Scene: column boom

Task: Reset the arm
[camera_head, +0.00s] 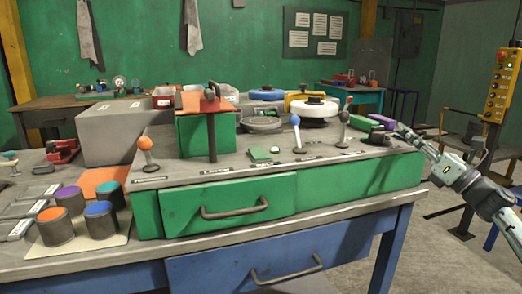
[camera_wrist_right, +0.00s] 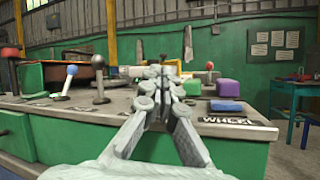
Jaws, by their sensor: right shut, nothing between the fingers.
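My right gripper (camera_head: 402,131) is shut and empty at the right end of the grey console top (camera_head: 230,160), by the green block (camera_head: 376,136) and purple block (camera_head: 382,121). It also shows in the wrist view (camera_wrist_right: 163,72), with the purple block (camera_wrist_right: 228,87) and blue block (camera_wrist_right: 226,105) to its right. I cannot tell whether it touches any block. My left gripper is out of view.
A label reading WHEEL (camera_wrist_right: 227,120) lies near the console edge. Several paint pots (camera_head: 70,199) stand at the left. The drawer handle (camera_head: 234,210) juts out in front. A yellow control box (camera_head: 503,82) hangs at the right.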

